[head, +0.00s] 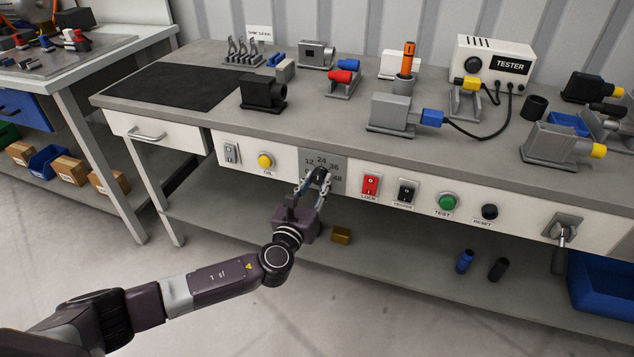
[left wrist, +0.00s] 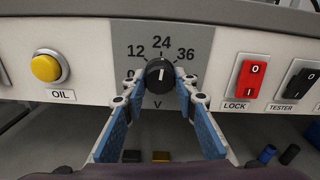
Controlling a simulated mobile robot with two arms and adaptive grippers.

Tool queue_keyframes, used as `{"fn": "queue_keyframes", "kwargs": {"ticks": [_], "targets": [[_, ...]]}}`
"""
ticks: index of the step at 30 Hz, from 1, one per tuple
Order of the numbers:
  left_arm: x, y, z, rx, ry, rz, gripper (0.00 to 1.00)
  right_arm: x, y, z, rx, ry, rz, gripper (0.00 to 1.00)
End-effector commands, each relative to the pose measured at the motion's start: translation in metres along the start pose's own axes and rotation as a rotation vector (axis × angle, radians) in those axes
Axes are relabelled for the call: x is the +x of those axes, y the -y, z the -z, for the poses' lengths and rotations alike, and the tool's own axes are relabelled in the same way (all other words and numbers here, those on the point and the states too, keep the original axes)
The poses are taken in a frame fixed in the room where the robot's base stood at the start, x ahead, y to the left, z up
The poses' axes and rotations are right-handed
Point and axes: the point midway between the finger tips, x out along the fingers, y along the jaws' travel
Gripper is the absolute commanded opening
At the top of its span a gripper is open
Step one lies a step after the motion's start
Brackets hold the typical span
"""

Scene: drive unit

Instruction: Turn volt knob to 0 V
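The volt knob (left wrist: 160,74) is a round black knob on a grey plate marked 12, 24, 36 and V. Its white line stands about upright, toward 24. My left gripper (head: 314,188) is in front of the panel. In the left wrist view its two blue-padded fingers (left wrist: 161,88) stand to the left and right of the knob, with small gaps showing. The fingers cover the lower ends of the scale. My right gripper is not in view.
A yellow OIL button (head: 265,161) is left of the knob. The red LOCK switch (head: 370,185), black TESTER switch (head: 406,192) and green TEST button (head: 447,202) are to its right. The bench top (head: 215,132) overhangs above; a shelf is below.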

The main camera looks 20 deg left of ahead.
Motion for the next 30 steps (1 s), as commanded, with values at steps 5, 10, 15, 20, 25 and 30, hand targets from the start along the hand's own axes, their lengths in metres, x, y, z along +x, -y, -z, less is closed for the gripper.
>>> {"fn": "queue_keyframes", "kwargs": {"ticks": [5, 10, 15, 20, 25, 30], "targets": [[0.000, -0.001, 0.000, 0.000, 0.000, -0.001, 0.02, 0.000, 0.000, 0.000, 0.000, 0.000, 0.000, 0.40], [0.000, -0.001, 0.001, -0.017, 0.000, -0.002, 0.02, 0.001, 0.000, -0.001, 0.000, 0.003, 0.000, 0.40], [0.000, 0.000, 0.002, -0.080, 0.000, -0.002, 0.02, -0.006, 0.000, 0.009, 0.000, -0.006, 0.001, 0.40], [-0.001, 0.000, 0.003, -0.187, 0.000, -0.001, 0.02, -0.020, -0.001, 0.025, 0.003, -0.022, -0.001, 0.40], [0.000, 0.000, 0.003, -0.341, 0.001, -0.002, 0.02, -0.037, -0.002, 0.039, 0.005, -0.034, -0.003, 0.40], [0.000, 0.001, 0.002, -0.503, 0.001, -0.002, 0.02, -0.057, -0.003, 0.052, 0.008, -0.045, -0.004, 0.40]]}}
